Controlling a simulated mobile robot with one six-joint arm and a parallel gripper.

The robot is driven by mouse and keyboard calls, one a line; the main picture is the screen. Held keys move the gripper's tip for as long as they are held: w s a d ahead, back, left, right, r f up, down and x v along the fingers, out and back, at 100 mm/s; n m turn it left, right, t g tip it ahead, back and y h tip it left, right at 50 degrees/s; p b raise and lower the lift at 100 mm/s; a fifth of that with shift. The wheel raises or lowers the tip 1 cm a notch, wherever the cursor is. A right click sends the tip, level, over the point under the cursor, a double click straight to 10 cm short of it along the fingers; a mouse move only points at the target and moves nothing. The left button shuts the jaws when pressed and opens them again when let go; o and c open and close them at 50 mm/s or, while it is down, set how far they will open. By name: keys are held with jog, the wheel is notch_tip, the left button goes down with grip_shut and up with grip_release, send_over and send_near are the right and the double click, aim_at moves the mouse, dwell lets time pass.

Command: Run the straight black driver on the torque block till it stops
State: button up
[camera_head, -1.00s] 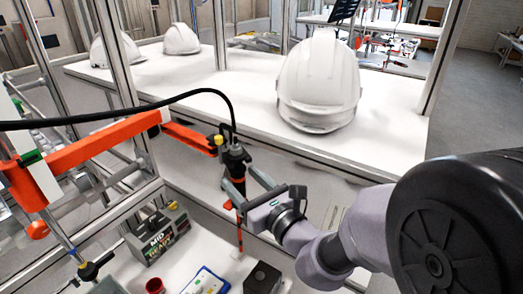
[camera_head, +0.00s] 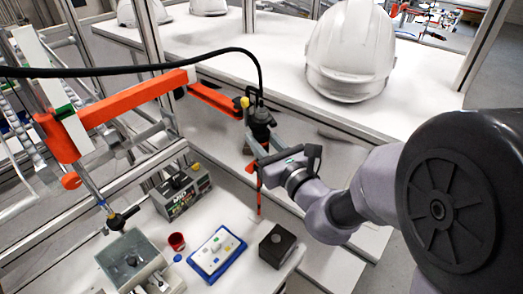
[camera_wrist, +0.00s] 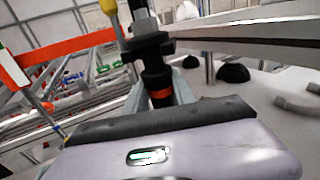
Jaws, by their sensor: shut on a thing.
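The straight black driver (camera_head: 261,120) hangs upright from an orange arm with a black cable. My gripper (camera_head: 258,156) is shut on its body; in the wrist view, the driver (camera_wrist: 154,70) stands between my fingers. A thin red-orange shaft reaches down below my gripper. A dark cube with a round top feature, seemingly the torque block (camera_head: 277,246), sits at the white bench's right edge. The driver's lower end appears behind and left of the cube, apart from it. Its exact height over the bench is unclear.
A grey box marked READY (camera_head: 183,193), a red cup (camera_head: 177,241) and a blue-rimmed tray (camera_head: 216,254) stand on the bench. Another black tool (camera_head: 122,219) hangs at left above a clear-lidded box (camera_head: 131,262). White helmets (camera_head: 350,50) rest on the shelf behind.

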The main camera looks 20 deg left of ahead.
grip_shut()
jog(key=b+v, duration=0.9)
jog(key=v, duration=0.1)
jog(key=shift+s+a+b, duration=0.3)
jog(key=shift+b, duration=0.1)
notch_tip(320, 180, down, 5)
jog(key=b, duration=0.5)
jog(key=shift+f, duration=0.25)
jog(key=shift+f+b, duration=1.9)
jog(key=shift+f, duration=0.1)
